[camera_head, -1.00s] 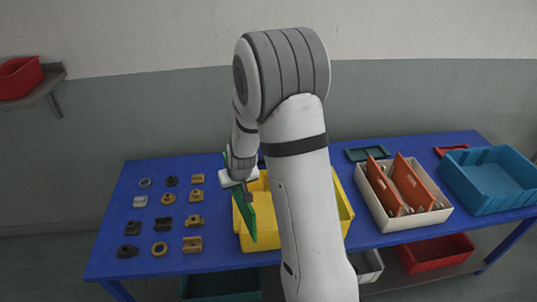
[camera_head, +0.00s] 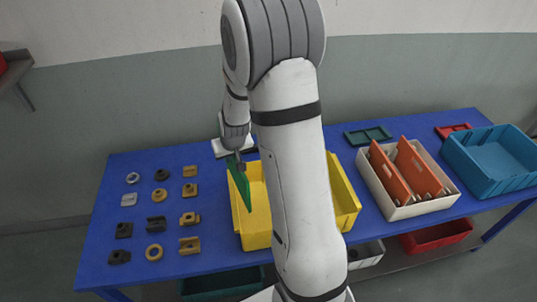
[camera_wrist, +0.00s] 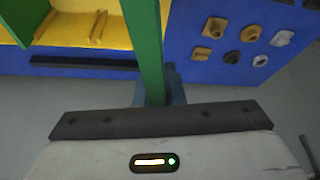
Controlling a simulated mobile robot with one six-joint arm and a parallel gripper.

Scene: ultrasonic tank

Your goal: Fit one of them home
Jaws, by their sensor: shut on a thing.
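A green flat panel (camera_head: 239,187) is held by my gripper (camera_head: 238,162), standing on edge over the left part of the yellow box (camera_head: 256,238). In the wrist view the panel (camera_wrist: 146,45) shows nearly edge-on, running up from the gripper (camera_wrist: 158,95). The yellow box (camera_wrist: 112,10) is at upper left there, with ridges (camera_wrist: 98,26) on its inside. Another green piece (camera_wrist: 17,20) shows at its left edge. My arm hides the middle of the box in the head view. I cannot tell whether the panel's lower edge touches the box.
A white box (camera_head: 408,209) with two orange panels (camera_head: 391,174) stands right of the yellow box, and a blue bin (camera_head: 497,168) further right. Several small parts (camera_head: 189,218) lie in rows on the blue table (camera_head: 135,172) at left. Flat green (camera_head: 368,135) and red (camera_head: 452,130) trays lie behind.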

